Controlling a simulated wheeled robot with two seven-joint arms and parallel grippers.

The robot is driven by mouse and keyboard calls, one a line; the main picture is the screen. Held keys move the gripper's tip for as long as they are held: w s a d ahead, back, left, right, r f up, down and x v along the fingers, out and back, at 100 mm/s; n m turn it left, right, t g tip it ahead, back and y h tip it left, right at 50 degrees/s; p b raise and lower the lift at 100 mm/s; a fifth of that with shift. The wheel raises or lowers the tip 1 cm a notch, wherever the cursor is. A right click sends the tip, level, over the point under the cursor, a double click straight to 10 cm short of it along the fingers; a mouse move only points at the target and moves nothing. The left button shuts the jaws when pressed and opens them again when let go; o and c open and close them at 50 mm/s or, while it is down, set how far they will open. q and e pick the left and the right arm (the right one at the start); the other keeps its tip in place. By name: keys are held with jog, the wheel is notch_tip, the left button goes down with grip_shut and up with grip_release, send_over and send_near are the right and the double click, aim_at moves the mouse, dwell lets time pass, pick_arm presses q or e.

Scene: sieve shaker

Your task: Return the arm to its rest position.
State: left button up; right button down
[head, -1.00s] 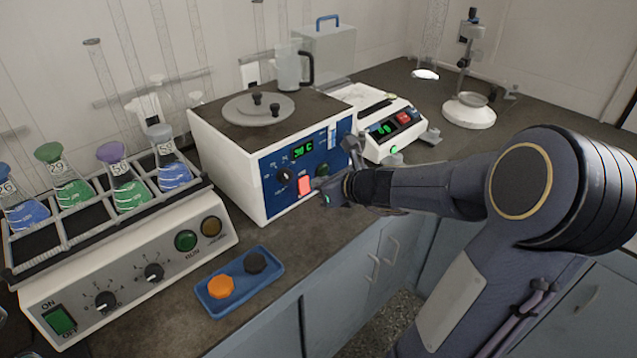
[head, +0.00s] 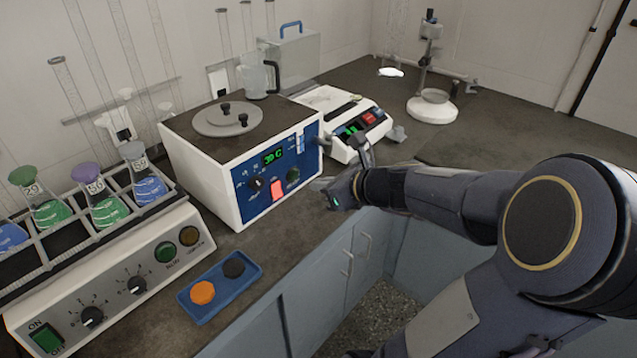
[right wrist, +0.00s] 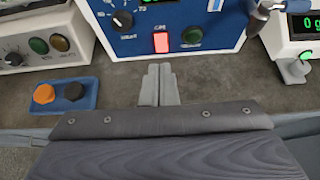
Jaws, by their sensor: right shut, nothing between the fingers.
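My right arm reaches in from the right in the head view. Its gripper (head: 322,186) is shut and empty, at the front of the white and blue water bath (head: 262,180), apart from its panel as far as I can tell. In the right wrist view the closed fingers (right wrist: 160,85) point toward the panel's lit red switch (right wrist: 161,42), with bare counter between. The bath's display reads about 30 C in green. My left gripper is out of view.
A shaker (head: 118,270) with several coloured flasks stands at left. A blue tray (head: 222,288) holds an orange and a black cap. A balance (head: 345,150) stands right of the bath. Cabinets (head: 335,270) drop below the counter edge. The counter (head: 480,135) at right is mostly clear.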

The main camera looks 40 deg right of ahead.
dwell(0.4)
jog(key=s+a+r+n+g+y+p, duration=0.2)
jog(key=s+a+n, duration=0.1)
jog(key=a+n, duration=0.55)
jog(key=s+a+r+n+g+y+p, duration=0.2)
jog(key=s+a+n+y, duration=0.15)
jog(key=a+n, duration=0.55)
jog(key=s+a+f+n+g+h+p, duration=0.1)
jog(key=s+n, duration=0.7)
jog(key=n, duration=0.8)
jog(key=shift+a+f+g+h, duration=0.55)
jog(key=shift+f+g+h, duration=0.2)
jog(key=shift+g+h, duration=0.15)
